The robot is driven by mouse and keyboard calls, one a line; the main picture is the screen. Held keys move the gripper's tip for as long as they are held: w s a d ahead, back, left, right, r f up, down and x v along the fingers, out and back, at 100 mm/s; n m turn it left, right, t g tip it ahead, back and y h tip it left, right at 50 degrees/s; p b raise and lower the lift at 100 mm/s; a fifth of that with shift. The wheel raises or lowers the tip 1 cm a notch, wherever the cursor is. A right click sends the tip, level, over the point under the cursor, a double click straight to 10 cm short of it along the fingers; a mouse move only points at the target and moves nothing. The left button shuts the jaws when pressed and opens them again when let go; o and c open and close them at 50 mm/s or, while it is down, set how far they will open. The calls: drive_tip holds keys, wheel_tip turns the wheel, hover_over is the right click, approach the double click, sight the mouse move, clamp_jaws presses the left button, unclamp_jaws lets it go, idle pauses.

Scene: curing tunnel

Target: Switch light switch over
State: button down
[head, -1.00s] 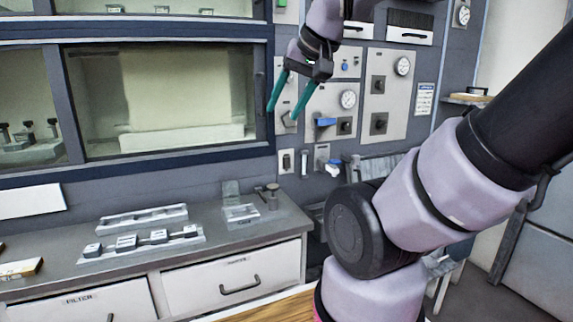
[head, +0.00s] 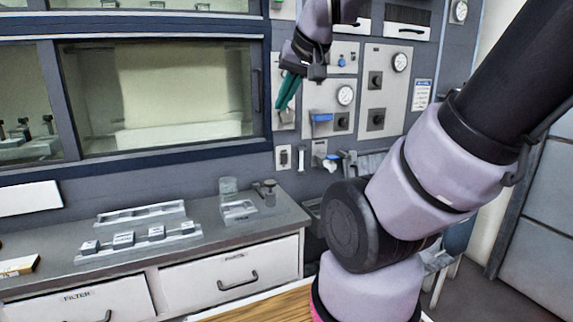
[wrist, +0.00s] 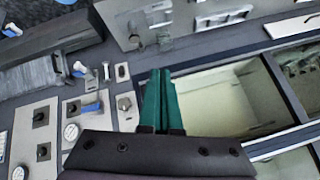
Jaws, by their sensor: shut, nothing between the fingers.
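A small pale wall plate with a dark toggle, which looks like the light switch (head: 283,157), is on the grey wall right of the big window. It also shows in the wrist view (wrist: 121,72), left of the fingertips. My gripper (head: 281,108) has green fingers that are shut together and empty. They point down, above the plate and apart from it, in front of another pale panel (head: 287,121) that they partly cover. In the wrist view the fingers (wrist: 162,72) lie side by side. The toggle's exact position is too small to tell.
Panels with gauges, knobs and a blue handle (head: 322,117) are right of the gripper. A blue lever (head: 331,157) sticks out right of the small plate. A counter (head: 290,212) below holds metal trays and small blocks. The framed window (head: 160,98) is at left.

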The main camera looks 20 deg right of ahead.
sight(284, 163)
drive_tip(key=w+d+f+n+t+h, duration=0.2)
drive_tip(key=w+d+f+n, duration=0.25)
drive_tip(key=w+d, duration=0.55)
drive_tip(key=w+d+f+n+t+h, duration=0.2)
drive_tip(key=w+d+f+n, duration=0.3)
drive_tip(key=w, duration=0.9)
drive_tip(key=w+d+f+n+t, duration=0.2)
drive_tip(key=f, duration=0.4)
drive_tip(key=w+d+f+n+t, duration=0.1)
drive_tip(key=w+d+f+n, duration=0.15)
drive_tip(key=f, duration=0.25)
wheel_tip(284, 163, down, 10)
drive_tip(key=s+n+t+y, duration=0.2)
drive_tip(key=s+n, duration=0.1)
drive_tip(key=n, duration=0.4)
drive_tip(key=shift+a+y, duration=0.3)
drive_tip(key=shift+a, duration=0.05)
drive_tip(key=shift+w+r, duration=0.1)
drive_tip(key=w, duration=0.4)
drive_tip(key=w+f, duration=0.1)
drive_tip(key=w, duration=0.9)
drive_tip(key=shift+f, duration=0.35)
